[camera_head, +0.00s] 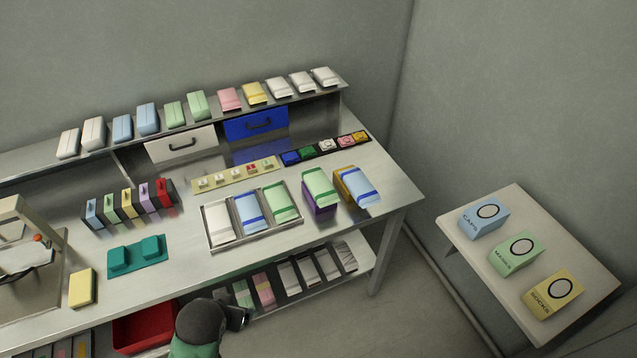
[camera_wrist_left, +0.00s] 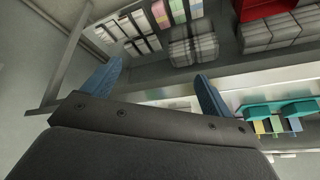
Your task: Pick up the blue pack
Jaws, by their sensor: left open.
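A light blue pack with a darker blue band (camera_head: 248,211) lies in the middle compartment of a metal tray (camera_head: 265,239). A white pack (camera_head: 219,222) lies to its left and a green pack (camera_head: 280,203) to its right. Another blue pack (camera_head: 362,187) lies tilted on a yellow box to the right of the tray. Two plain blue packs (camera_head: 122,127) (camera_head: 148,119) stand on the upper shelf. My left gripper (camera_wrist_left: 160,87) is open and empty, low in front of the bench. My right gripper is not in view.
A red bin (camera_head: 146,332) and several packs sit on the lower shelf. A teal fixture (camera_head: 140,256) and a yellow block (camera_head: 82,288) lie left of the tray. A side table (camera_head: 592,265) at right holds labelled boxes. Bare bench top shows before the tray.

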